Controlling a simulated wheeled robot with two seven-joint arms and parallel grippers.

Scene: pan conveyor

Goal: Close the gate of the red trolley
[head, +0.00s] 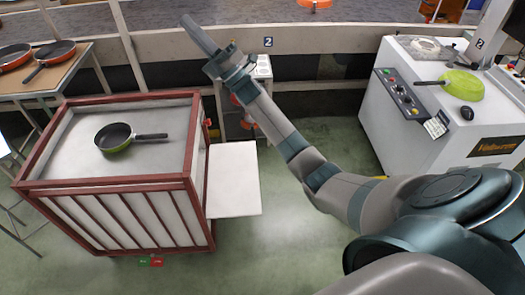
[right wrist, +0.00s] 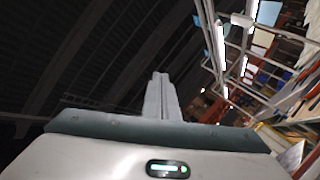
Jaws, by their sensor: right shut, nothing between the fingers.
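The red trolley (head: 122,184) stands at the left in the head view, with a red frame and pale panels. A white panel, seemingly its gate (head: 235,182), sticks out from its right side, so the gate stands open. A dark pan with a green outside (head: 118,142) lies in the trolley's top. My right gripper (head: 187,20) is shut and empty, raised beyond and above the trolley, pointing up and left, well apart from the gate. In the right wrist view, its fingers (right wrist: 160,95) are together against a dark ceiling. My left gripper is out of view.
A white machine (head: 425,120) with a control panel and a green pan (head: 462,84) stands at the right. A table with orange pans (head: 48,60) is at the far left. A railing (head: 330,38) runs behind. Green floor lies clear around the gate.

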